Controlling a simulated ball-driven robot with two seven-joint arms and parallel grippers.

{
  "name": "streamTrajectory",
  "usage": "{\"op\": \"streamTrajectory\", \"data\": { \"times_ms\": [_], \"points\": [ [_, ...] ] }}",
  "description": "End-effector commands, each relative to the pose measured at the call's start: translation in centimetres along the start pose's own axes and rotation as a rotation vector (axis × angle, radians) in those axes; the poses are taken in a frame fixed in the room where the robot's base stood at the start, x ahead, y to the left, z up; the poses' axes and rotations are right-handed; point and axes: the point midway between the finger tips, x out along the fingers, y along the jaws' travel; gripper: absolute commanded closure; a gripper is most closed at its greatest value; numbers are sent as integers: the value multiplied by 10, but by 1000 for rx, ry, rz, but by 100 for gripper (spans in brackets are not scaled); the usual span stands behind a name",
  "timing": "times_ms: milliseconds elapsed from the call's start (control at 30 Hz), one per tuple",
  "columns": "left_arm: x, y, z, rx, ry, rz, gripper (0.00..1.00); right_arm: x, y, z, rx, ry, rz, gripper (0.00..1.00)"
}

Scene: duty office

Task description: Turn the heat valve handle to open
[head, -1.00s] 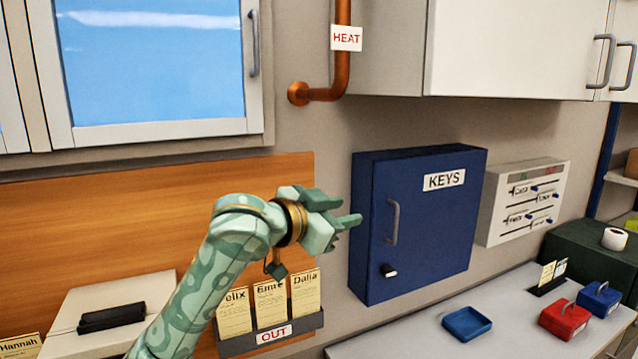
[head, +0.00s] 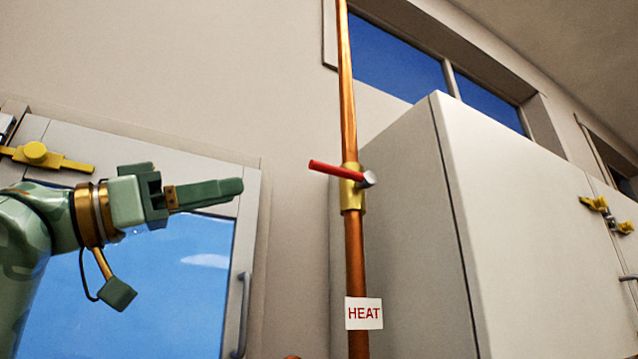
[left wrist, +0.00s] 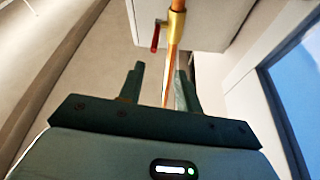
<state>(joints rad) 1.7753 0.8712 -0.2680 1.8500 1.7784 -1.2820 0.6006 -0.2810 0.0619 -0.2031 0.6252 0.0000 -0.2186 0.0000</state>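The heat valve has a brass body (head: 351,195) on a vertical copper pipe (head: 354,265), above a white HEAT label (head: 363,313). Its red handle (head: 335,170) points left, across the pipe and slightly upward. My left gripper (head: 228,191) is left of the valve, a little lower than the handle in the picture and apart from it. In the left wrist view, its two fingers (left wrist: 161,75) are spread and empty, with the pipe showing beyond them. The red handle (left wrist: 155,38) shows past the fingertips there. My right gripper is in neither view.
A grey wall cabinet (head: 405,230) stands close on the right of the pipe. A window-like framed panel (head: 185,285) with a handle is behind my left arm. A yellow latch (head: 45,157) is at the far left. Bare wall lies between gripper and pipe.

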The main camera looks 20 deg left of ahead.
Motion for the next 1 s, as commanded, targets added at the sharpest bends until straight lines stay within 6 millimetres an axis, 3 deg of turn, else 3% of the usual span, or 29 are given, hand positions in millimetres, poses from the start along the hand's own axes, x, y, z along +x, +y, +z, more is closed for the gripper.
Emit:
{"op": "streamTrajectory", "data": {
  "times_ms": [267, 400, 600, 800, 1000],
  "points": [
    [62, 0, -3, -2, -1, 4, 66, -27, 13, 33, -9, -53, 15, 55],
    [98, 0, -3, -3, -2, 3, 66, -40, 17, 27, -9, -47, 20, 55],
    [138, 0, -2, -1, -1, 1, 66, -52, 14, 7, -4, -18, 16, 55],
    [155, 0, 0, 1, -2, 0, 66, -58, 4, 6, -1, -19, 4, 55],
    [157, -1, 1, 2, -2, -2, 66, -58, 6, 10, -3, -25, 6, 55]
  ]
}}
